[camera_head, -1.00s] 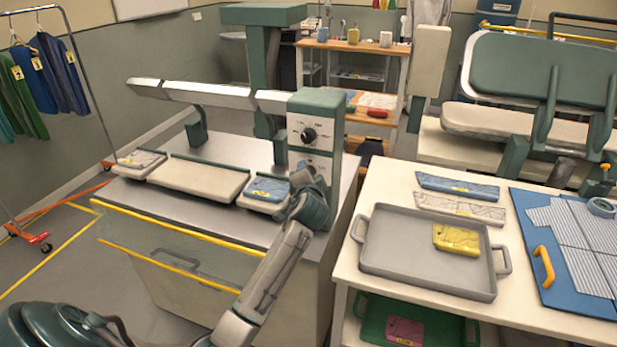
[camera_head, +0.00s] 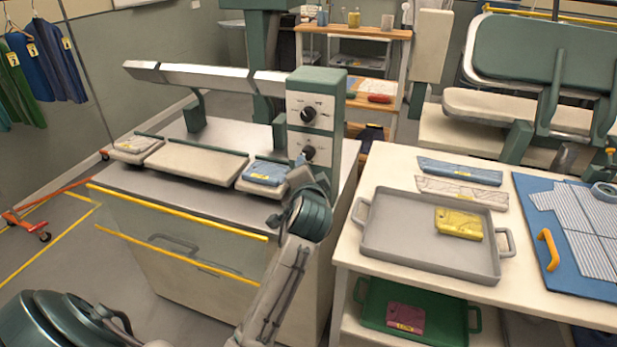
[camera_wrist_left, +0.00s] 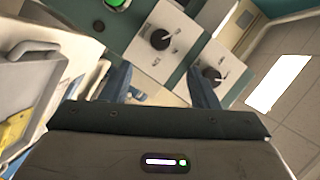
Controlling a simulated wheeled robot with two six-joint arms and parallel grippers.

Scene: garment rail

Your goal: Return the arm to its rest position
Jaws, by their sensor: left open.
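My left gripper (camera_head: 305,165) is in front of the press's control box (camera_head: 318,90), beside the blue folded garment (camera_head: 265,172) on the press's right pad. Its wrist and forearm rise from the bottom of the head view. In the left wrist view, my left gripper's two fingers (camera_wrist_left: 162,85) stand apart with nothing between them. My right gripper is in neither view.
The press (camera_head: 195,162) has a raised long bar and yellow front edges. At right, a table holds a grey tray (camera_head: 385,258) with a yellow folded garment (camera_head: 458,223) and a blue board (camera_head: 560,265). A green tray (camera_head: 375,318) sits below. A garment rail (camera_head: 75,80) stands at left.

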